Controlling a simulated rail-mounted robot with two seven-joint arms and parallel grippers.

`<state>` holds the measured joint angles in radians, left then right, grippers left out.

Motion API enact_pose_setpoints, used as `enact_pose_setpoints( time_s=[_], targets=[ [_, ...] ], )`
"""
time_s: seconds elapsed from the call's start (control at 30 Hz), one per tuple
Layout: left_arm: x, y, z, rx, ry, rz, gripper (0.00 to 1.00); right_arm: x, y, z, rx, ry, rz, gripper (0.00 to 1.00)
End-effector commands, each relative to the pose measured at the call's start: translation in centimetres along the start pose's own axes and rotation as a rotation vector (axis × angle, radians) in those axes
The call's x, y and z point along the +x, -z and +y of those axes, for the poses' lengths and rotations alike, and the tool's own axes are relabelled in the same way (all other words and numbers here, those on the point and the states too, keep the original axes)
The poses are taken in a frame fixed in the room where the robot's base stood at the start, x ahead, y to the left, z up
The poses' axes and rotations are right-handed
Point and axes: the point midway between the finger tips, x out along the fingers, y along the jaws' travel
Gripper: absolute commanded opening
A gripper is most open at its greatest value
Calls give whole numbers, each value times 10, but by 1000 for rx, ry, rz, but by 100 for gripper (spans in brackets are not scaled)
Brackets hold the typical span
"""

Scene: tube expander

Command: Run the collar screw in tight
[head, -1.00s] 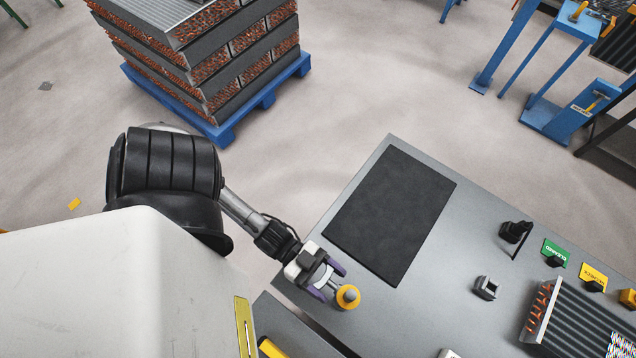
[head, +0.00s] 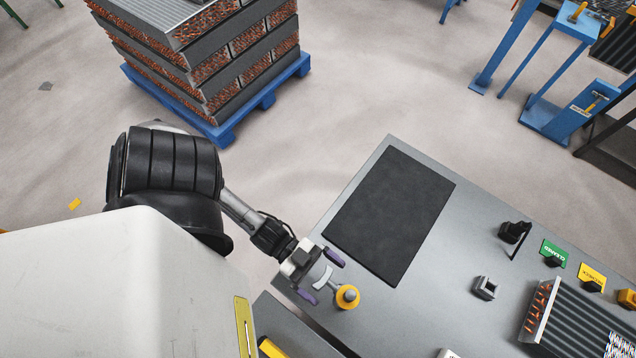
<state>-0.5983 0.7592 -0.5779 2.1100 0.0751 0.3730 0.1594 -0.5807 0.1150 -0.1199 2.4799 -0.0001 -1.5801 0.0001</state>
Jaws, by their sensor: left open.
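The collar screw is not clearly distinguishable by itself. A yellow round part with a grey knob (head: 347,296) stands on the grey bench near its front left edge. A small grey curved piece (head: 323,278) shows just left of it, between the fingers of my left gripper (head: 322,277). My left gripper is open, with its two purple fingertips spread wide on either side of the grey piece. I cannot tell whether either finger touches it. My right gripper is not in view.
A black mat (head: 390,215) lies on the bench (head: 450,290). A small grey block (head: 486,287), a black holder (head: 515,232), a green sign (head: 553,253) and a finned coil (head: 580,325) stand to the right. A pallet of stacked coils (head: 215,60) is on the floor.

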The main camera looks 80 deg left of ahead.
Motion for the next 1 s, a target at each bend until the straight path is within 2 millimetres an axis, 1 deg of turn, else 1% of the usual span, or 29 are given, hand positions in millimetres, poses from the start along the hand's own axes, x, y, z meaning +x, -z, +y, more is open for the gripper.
enact_pose_setpoints(
  time_s=[0.03,0.2,0.5,0.7,1.0],
  targets=[
    [-6,1,0,-1,0,-4,100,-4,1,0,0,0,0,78],
    [-22,1,0,-1,0,-4,100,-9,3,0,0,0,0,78],
    [-48,1,1,-1,0,-2,100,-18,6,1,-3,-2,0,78],
    [-56,1,0,0,0,0,100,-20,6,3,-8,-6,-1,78],
    [-57,0,0,0,0,1,100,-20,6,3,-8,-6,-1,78]
  ],
)
